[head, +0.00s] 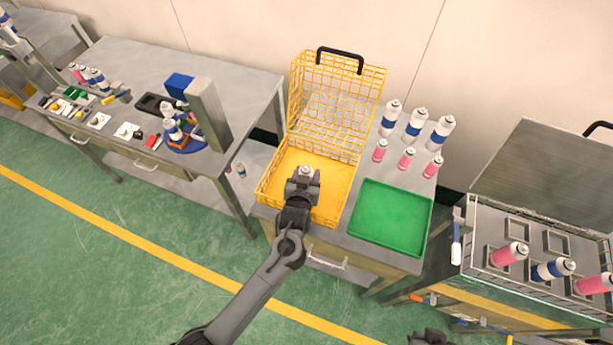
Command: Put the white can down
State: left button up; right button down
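My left gripper (304,181) is over the yellow wire basket (268,190), whose lid stands open at the back. It appears shut around a can whose whitish domed top (306,170) shows between the fingers. The can's body is hidden by the gripper, so I cannot tell whether its base touches the basket floor. A dark part of my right arm or gripper (430,339) just shows at the bottom edge, and its fingers cannot be made out.
Right of the basket is an empty green tray (390,217). Behind it stand blue-and-white cans (416,124) and smaller pink cans (407,158). At right, an open-lidded metal tank (540,250) has cans in its rack. A bench with a blue crimping device (183,135) is at left.

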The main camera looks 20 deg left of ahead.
pick_arm(q)
jog(key=shift+f, duration=0.5)
jog(key=o, duration=1.1)
jog(key=shift+f, duration=0.15)
jog(key=shift+o, duration=0.2)
